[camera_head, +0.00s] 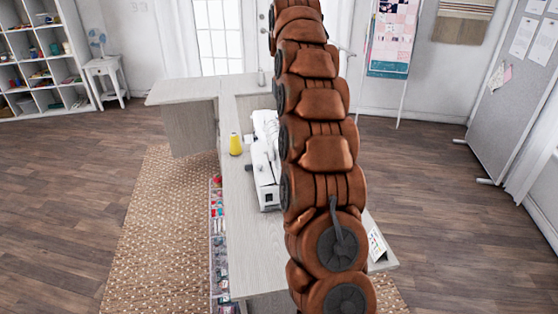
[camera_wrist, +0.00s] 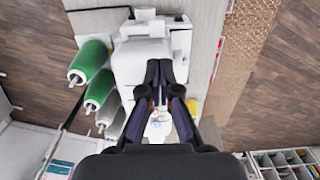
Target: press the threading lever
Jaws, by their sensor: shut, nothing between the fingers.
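The white sewing machine (camera_head: 264,170) stands on the pale cabinet top in the head view, with its right side hidden behind my arm. In the wrist view the machine (camera_wrist: 140,62) fills the upper middle. My gripper (camera_wrist: 166,72) shows there with its dark fingers over the lower part of the machine. The gripper is shut and holds nothing. I cannot tell whether the fingertips touch the machine. The threading lever cannot be picked out in either view; the fingers cover part of the machine. In the head view my gripper is hidden.
A yellow thread cone (camera_head: 236,145) stands left of the machine. The bare cabinet top (camera_head: 250,245) is clear in front of the machine. An open drawer (camera_head: 219,245) of supplies runs along its left side.

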